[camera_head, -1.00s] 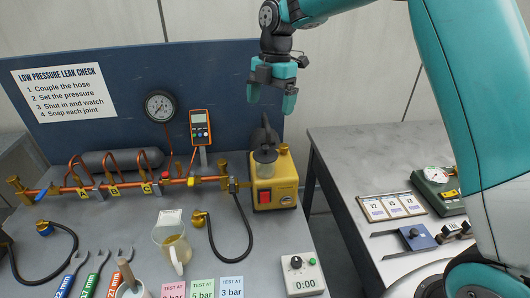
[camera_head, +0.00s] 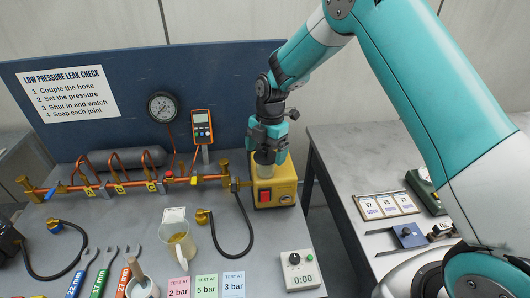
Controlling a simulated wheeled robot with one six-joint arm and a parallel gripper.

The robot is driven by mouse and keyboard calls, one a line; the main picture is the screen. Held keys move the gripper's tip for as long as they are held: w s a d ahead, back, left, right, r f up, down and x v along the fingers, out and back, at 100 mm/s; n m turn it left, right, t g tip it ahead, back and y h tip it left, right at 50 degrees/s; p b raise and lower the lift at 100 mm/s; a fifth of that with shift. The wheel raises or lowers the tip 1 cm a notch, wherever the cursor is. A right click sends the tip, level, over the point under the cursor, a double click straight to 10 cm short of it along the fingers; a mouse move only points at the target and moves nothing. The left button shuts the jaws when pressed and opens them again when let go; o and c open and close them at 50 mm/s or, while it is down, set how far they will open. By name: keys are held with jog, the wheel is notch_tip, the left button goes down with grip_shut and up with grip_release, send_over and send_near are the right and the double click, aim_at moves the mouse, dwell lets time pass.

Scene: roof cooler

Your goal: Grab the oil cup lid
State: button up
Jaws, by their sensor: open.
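The oil cup (camera_head: 264,171) is a small clear cup on top of the yellow pump (camera_head: 275,192), at the middle of the view near the back panel. Its dark lid (camera_head: 263,156) sits on the cup and is mostly hidden by my gripper. My gripper (camera_head: 268,151) points down over the cup, with its teal fingers open on either side of the lid. I cannot tell whether the fingers touch it.
A pressure gauge (camera_head: 162,107) and an orange meter (camera_head: 202,127) stand to the left. A copper pipe manifold (camera_head: 130,184) runs along the bench. A black hose (camera_head: 248,225), a jug (camera_head: 178,242) and a timer (camera_head: 299,270) lie in front. A second table (camera_head: 345,165) stands to the right.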

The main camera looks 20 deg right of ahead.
jog(key=shift+c, duration=0.4)
jog(key=c, duration=0.8)
jog(key=shift+r, duration=0.1)
jog(key=shift+c, duration=0.2)
